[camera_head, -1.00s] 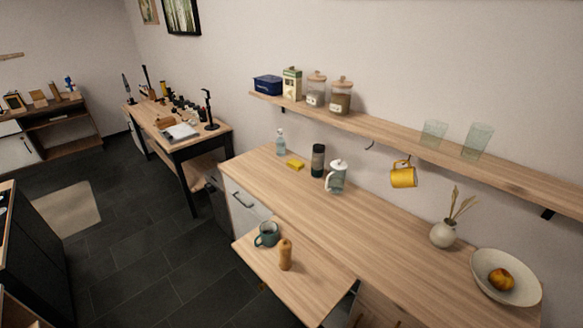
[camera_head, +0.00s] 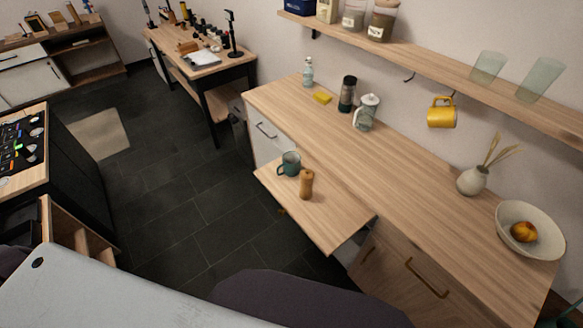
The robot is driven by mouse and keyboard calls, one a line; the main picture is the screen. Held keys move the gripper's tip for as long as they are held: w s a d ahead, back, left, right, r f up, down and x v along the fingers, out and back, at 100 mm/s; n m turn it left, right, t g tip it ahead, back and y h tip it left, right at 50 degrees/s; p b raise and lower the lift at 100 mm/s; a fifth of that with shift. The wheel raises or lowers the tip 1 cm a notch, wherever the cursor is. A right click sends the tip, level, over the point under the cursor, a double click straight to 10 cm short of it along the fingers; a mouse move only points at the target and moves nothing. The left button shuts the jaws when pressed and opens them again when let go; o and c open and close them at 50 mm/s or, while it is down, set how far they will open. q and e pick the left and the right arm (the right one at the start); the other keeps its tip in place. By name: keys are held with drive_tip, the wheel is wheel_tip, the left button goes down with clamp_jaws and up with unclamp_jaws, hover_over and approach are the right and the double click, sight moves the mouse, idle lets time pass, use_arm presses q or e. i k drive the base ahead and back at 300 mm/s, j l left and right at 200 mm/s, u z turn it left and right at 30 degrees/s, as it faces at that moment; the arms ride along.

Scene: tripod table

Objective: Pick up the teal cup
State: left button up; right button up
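The teal cup (camera_head: 289,164) stands upright on a low wooden pull-out board (camera_head: 322,217) in front of the counter. Its handle points left and its inside looks dark. A wooden pepper mill (camera_head: 306,184) stands just to its right and nearer to me, apart from or barely beside the cup. Neither of my grippers shows in the head view. Nothing touches the cup from above.
The counter (camera_head: 400,180) holds a bottle (camera_head: 308,72), yellow sponge (camera_head: 322,98), dark flask (camera_head: 347,94), glass press (camera_head: 366,112), vase (camera_head: 473,180) and fruit bowl (camera_head: 530,230). A yellow mug (camera_head: 442,112) hangs below the shelf (camera_head: 420,66). Dark floor (camera_head: 170,200) left of the board is clear.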

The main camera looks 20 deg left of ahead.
sight(288, 167)
drive_tip(key=i+j+z, duration=0.15)
drive_tip(key=j+z, duration=0.3)
drive_tip(key=j, duration=0.25)
drive_tip(key=j+z, duration=0.45)
drive_tip(key=j, duration=0.25)
drive_tip(key=j+z, duration=0.45)
drive_tip(key=j, duration=0.3)
drive_tip(key=k+j+z, duration=0.2)
drive_tip(key=j+z, duration=0.25)
drive_tip(key=j, duration=0.25)
